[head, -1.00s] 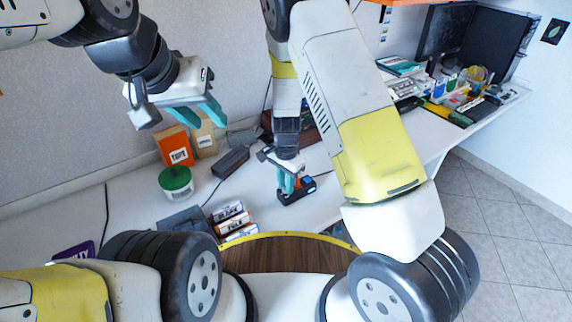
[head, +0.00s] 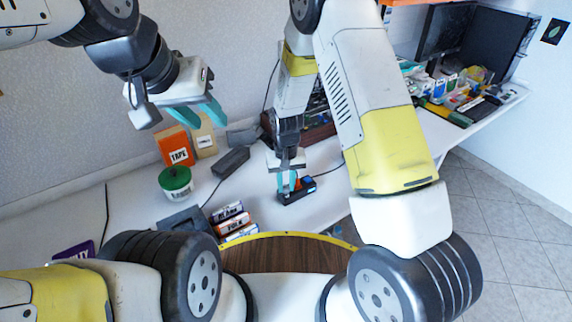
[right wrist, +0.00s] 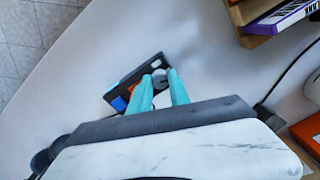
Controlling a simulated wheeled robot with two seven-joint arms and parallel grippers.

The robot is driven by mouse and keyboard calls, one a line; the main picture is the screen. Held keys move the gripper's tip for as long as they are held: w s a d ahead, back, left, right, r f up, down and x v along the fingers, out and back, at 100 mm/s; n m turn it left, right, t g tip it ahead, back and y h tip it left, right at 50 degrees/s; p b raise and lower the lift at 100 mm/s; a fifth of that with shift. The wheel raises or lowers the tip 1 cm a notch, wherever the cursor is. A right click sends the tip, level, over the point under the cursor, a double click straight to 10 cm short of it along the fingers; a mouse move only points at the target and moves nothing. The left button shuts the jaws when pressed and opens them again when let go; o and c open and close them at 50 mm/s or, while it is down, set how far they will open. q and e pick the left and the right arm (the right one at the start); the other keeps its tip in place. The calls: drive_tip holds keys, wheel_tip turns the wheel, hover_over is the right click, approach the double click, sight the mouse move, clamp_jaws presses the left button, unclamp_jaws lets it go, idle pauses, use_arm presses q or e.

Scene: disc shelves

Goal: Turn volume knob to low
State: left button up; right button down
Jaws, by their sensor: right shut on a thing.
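A small black device (head: 299,192) with an orange part and a blue part lies on the white table in the head view. It also shows in the right wrist view (right wrist: 126,82). My right gripper (head: 287,189) points down at the device. In the right wrist view its teal fingers (right wrist: 160,76) are on either side of a round grey knob (right wrist: 161,79), shut on it. The fingers partly hide the knob, and I cannot read its setting. My left gripper (head: 203,114) is open and empty, raised above the back left of the table.
An orange tape box (head: 176,147), a green-lidded tub (head: 176,182) and several labelled cases (head: 233,220) stand left of the device. A dark box (head: 231,161) and a cable lie behind. A brown shelf unit (head: 318,127) stands against the wall.

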drive_tip(key=n, duration=0.5)
drive_tip(key=shift+n, duration=0.4)
idle(0.4)
drive_tip(key=c, duration=1.2)
unclamp_jaws()
